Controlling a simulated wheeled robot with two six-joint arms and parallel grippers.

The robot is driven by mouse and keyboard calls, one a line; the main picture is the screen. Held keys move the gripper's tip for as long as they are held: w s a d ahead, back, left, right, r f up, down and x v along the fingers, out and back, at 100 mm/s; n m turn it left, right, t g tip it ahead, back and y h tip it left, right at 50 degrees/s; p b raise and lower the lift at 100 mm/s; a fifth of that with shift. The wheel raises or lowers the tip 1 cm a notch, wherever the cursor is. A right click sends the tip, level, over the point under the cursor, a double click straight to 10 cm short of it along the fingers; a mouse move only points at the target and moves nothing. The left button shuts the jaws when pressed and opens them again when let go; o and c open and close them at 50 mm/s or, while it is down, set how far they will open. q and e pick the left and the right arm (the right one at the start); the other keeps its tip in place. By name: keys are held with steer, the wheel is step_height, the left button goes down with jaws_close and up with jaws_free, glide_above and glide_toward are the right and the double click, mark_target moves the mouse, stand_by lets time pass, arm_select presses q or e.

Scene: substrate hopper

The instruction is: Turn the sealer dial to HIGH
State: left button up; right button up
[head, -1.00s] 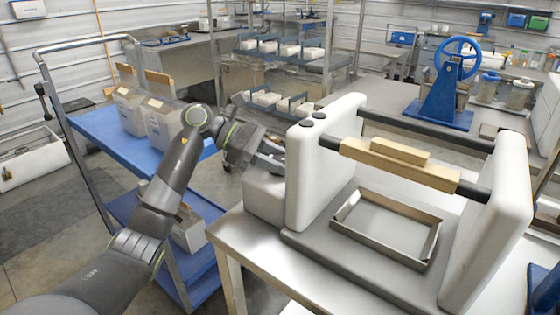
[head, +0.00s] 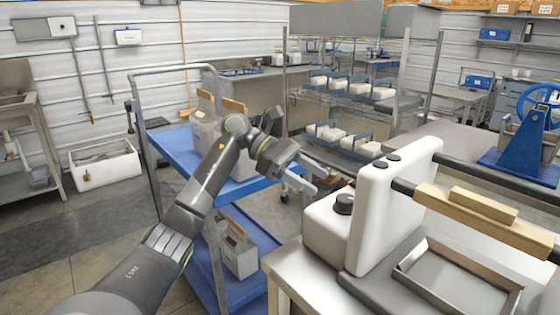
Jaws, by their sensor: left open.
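The sealer (head: 391,215) is a white machine on a metal table, with a bar and a wooden handle (head: 487,213) across it. Its dial (head: 344,203) is a black knob on top of the white box (head: 327,228) at the sealer's left side. I cannot read any marking or the dial's setting. My left gripper (head: 325,182) is open and empty. Its fingers are above and left of the dial, apart from it in the picture. My right gripper is not in view.
A blue cart (head: 175,153) carrying bags with wooden tops stands left of the sealer. A metal tray (head: 455,280) lies on the sealer's base. Shelves (head: 352,92) with white blocks stand behind. A blue hand-wheel press (head: 527,140) is at the right.

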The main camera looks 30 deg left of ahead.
arm_select(q)
steer(key=v, duration=0.8)
steer(key=shift+a, duration=0.35)
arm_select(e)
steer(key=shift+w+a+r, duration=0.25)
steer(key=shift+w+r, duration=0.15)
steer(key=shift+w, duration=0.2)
